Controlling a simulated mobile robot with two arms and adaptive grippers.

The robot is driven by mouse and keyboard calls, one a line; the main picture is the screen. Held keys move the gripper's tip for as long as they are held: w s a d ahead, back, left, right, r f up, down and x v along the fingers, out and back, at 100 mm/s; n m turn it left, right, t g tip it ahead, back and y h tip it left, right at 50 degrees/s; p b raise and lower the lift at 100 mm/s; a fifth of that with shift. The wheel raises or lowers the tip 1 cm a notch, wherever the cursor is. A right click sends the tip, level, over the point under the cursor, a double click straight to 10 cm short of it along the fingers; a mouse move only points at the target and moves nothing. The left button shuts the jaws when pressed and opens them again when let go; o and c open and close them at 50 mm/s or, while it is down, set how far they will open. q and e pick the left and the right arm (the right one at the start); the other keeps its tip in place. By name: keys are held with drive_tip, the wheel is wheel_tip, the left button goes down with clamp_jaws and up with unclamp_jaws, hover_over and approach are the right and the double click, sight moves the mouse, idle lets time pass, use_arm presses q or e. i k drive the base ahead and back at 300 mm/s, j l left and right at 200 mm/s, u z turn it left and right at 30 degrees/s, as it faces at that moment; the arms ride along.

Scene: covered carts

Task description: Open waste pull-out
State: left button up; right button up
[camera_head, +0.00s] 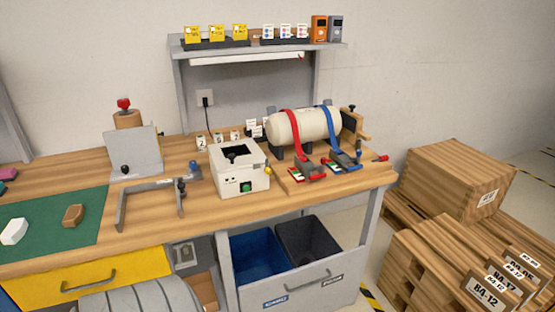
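The waste pull-out (305,286) sits low under the right end of the workbench, between two grey legs. The panel looks about level with the bench legs. The lower edge of the panel is cut off by the frame. Neither of my grippers shows in the head view.
A yellow drawer (60,283) with a grey handle is left of the pull-out. A grey ribbed rounded object (140,299) stands before it. Wooden crates (460,182) and pallets crowd the right. A white box (238,170) and strapped cylinder (303,127) stand on the bench (215,214).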

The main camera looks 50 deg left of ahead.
sight(268, 276)
drive_tip(key=u, duration=1.45)
